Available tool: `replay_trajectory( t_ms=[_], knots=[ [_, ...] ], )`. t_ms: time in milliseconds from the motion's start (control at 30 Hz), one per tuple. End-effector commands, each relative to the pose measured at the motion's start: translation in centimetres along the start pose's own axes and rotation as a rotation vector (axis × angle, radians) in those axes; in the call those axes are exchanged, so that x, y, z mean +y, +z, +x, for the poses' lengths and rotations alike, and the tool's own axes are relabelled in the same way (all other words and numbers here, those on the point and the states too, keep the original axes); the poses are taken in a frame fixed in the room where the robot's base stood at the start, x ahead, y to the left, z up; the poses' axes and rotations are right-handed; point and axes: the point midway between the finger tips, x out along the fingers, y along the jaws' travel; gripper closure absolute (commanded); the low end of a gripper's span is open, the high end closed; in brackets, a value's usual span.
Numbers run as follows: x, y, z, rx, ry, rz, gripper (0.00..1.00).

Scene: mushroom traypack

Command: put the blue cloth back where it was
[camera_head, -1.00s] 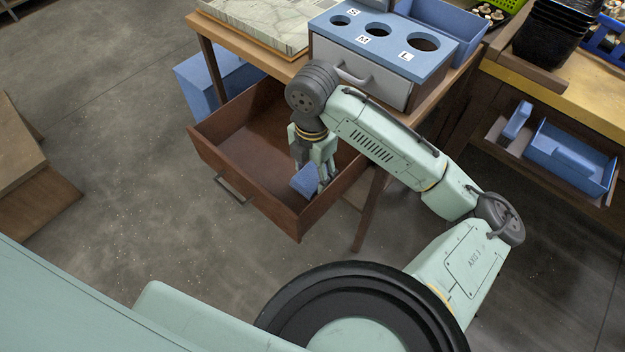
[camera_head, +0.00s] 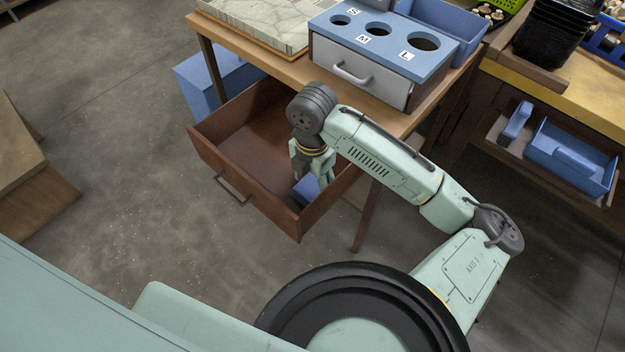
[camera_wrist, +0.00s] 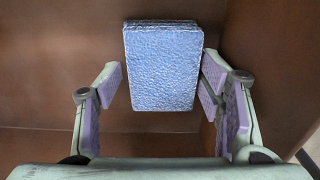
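The blue cloth (camera_wrist: 162,66) is a thick, flat, rough-textured rectangle.
The drawer's front wall, with its handle (camera_head: 232,190), and its right wall stand close to my gripper. The drawer's left part is empty. Above stands a wooden table (camera_head: 290,68) with a blue-topped box (camera_head: 385,45) marked S, M and L.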

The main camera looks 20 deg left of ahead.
Motion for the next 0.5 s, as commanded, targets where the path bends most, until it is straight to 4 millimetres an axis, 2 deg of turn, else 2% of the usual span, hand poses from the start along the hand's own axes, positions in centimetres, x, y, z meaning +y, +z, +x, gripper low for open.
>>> replay_trajectory(
  t_ms=[267, 367, 500],
  knots=[
    [0.0, 0.0, -0.7, -0.001, 0.001, 0.000, 0.38],
    [0.1, 0.0, -2.0, -0.002, 0.003, 0.000, 0.38],
    [0.1, 0.1, -5.1, -0.003, 0.003, -0.002, 0.38]
  ],
)
